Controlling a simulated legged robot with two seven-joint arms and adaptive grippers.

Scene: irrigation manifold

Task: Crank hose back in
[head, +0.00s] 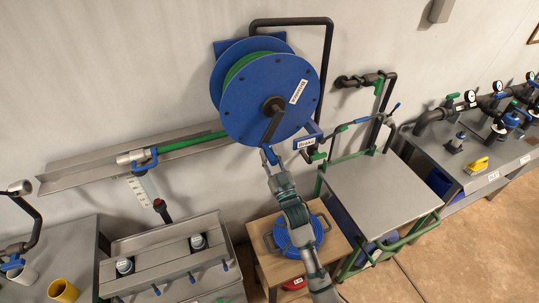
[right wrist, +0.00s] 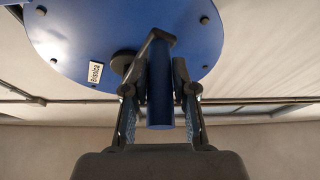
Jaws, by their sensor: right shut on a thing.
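The blue hose reel (head: 290,85) is mounted on the wall with green hose (head: 233,72) wound between its flanges. The dark crank arm (head: 272,124) hangs down from the hub, tilted slightly left. My right gripper (head: 270,158) is at the lower end of the crank, in front of the reel's lower edge. In the right wrist view, its two fingers (right wrist: 160,95) are shut on the blue crank handle (right wrist: 160,85). The free hose (head: 192,143) runs left from the reel along a metal trough to a grey nozzle (head: 130,157). My left gripper is out of view.
A labelled blue brake part (head: 307,141) is just right of my right gripper. A green-framed cart (head: 380,190) is to the right, a metal unit (head: 165,255) to the lower left.

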